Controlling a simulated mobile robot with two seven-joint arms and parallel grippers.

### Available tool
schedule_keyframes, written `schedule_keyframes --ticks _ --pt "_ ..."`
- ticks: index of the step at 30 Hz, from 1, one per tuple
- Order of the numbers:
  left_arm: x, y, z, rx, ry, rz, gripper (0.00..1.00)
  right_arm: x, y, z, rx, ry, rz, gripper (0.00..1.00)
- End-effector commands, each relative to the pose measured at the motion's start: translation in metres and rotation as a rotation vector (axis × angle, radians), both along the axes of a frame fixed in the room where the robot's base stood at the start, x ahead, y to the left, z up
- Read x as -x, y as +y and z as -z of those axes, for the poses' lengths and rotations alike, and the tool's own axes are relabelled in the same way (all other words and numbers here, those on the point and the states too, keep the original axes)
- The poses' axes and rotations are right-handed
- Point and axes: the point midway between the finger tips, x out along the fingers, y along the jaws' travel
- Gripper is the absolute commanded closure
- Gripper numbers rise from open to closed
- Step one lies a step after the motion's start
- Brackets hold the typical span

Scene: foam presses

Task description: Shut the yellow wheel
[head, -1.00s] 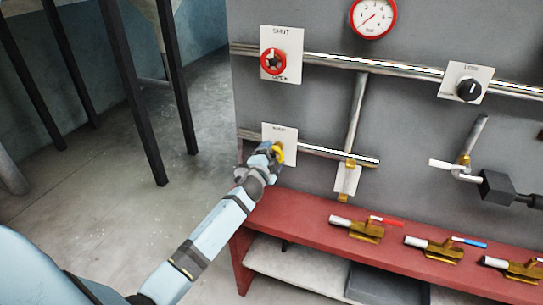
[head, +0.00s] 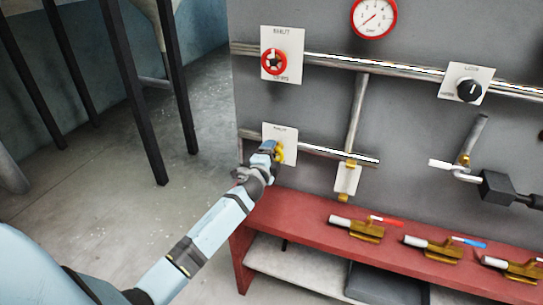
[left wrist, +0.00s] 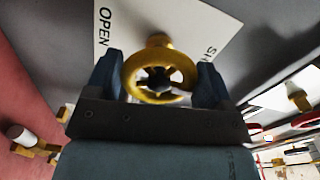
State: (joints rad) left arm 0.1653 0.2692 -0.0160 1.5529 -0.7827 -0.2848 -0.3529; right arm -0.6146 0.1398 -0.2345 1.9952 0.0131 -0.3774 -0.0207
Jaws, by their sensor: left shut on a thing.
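The yellow wheel (head: 280,152) sits on a white plate (head: 284,134) low on the left of the grey panel. In the left wrist view the yellow wheel (left wrist: 158,92) stands between the two dark fingers of my left gripper (left wrist: 160,85), which is shut on its rim. Behind it the white plate (left wrist: 190,25) shows the word OPEN at left and part of another word at right. In the head view my left gripper (head: 272,153) covers part of the wheel. My right gripper is in neither view.
A red wheel (head: 274,62) is above on the panel, with a gauge (head: 373,17) and a black knob (head: 469,89). Pipes run along the panel. A red bench (head: 300,222) below holds several brass valves (head: 366,231). Dark posts stand at left; the floor between is clear.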

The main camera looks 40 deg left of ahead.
Motion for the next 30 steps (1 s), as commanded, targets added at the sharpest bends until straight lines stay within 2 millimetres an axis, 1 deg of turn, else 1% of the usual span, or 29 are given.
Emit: schedule_keyframes --ticks 1,2,3,4,5,13,17,20,27,30 --pt "0.000 0.000 0.001 -0.005 0.002 0.000 0.49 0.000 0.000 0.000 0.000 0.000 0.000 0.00" --pt "0.000 0.000 0.001 -0.005 0.002 0.000 0.20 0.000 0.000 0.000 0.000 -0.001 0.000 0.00" --pt "0.000 0.000 0.001 -0.005 0.002 0.000 0.11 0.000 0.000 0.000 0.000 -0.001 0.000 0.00" --pt "0.000 0.000 0.001 -0.004 0.002 0.000 0.04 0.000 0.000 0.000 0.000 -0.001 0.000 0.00" --pt "0.000 0.000 0.001 -0.004 0.002 0.000 0.00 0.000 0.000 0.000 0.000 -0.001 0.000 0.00" --pt "0.002 0.000 0.001 -0.002 0.000 0.000 0.00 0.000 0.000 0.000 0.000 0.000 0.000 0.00" --pt "0.016 -0.004 0.002 -0.002 0.001 0.001 0.00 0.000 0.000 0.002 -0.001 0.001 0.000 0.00" --pt "0.035 -0.008 0.003 -0.001 0.002 0.001 0.00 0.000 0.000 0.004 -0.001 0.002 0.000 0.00" --pt "0.090 -0.021 0.003 -0.001 0.003 0.001 0.00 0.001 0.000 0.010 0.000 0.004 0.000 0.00" --pt "0.108 -0.026 0.002 -0.001 0.002 0.000 0.00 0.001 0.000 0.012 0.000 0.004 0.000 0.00"
